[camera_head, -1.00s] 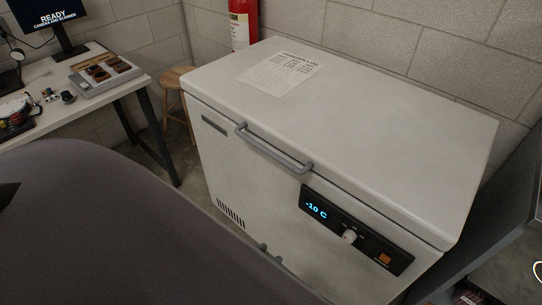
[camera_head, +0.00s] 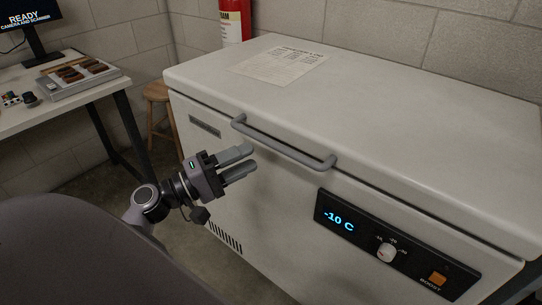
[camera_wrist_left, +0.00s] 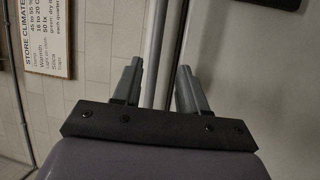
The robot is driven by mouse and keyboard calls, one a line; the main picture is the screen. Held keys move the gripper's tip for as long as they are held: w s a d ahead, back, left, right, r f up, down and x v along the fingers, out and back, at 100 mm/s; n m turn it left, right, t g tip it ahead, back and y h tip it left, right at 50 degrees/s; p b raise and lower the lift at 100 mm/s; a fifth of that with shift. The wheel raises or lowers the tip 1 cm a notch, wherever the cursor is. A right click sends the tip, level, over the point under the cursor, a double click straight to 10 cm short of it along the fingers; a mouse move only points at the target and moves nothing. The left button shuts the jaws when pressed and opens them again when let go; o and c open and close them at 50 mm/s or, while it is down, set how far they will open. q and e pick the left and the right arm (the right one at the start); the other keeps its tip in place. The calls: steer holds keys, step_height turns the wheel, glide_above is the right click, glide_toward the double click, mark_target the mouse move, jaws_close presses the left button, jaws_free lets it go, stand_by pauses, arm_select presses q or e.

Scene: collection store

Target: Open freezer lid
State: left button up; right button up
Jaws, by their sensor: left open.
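The white chest freezer (camera_head: 270,220) fills the middle and right of the head view, with its lid (camera_head: 400,110) shut. A grey bar handle (camera_head: 283,146) runs along the lid's front edge. My left gripper (camera_head: 247,162) is open and empty in front of the freezer, its fingers pointing right, just below and left of the handle and seemingly apart from it. In the left wrist view its two fingers (camera_wrist_left: 158,88) stand apart with nothing clearly held between them. My right gripper is not in view.
A paper log sheet (camera_head: 283,65) lies on the lid. A control panel (camera_head: 392,246) reading -10 C is on the freezer front. A desk (camera_head: 90,92) and a wooden stool (camera_head: 157,92) stand at left. A red extinguisher (camera_head: 233,22) is behind.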

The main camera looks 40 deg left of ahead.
mark_target(268, 145)
arm_select(q)
steer(key=shift+w+d+r, duration=0.1)
steer(key=shift+w+r, duration=0.35)
steer(key=p+x, duration=0.1)
steer(key=x, duration=0.3)
steer(key=shift+w+d+r, duration=0.1)
steer(key=shift+w+d, duration=0.1)
steer(key=shift+w, duration=0.15)
steer(key=shift+w+d, duration=0.3)
steer(key=shift+w, duration=0.25)
jaws_close()
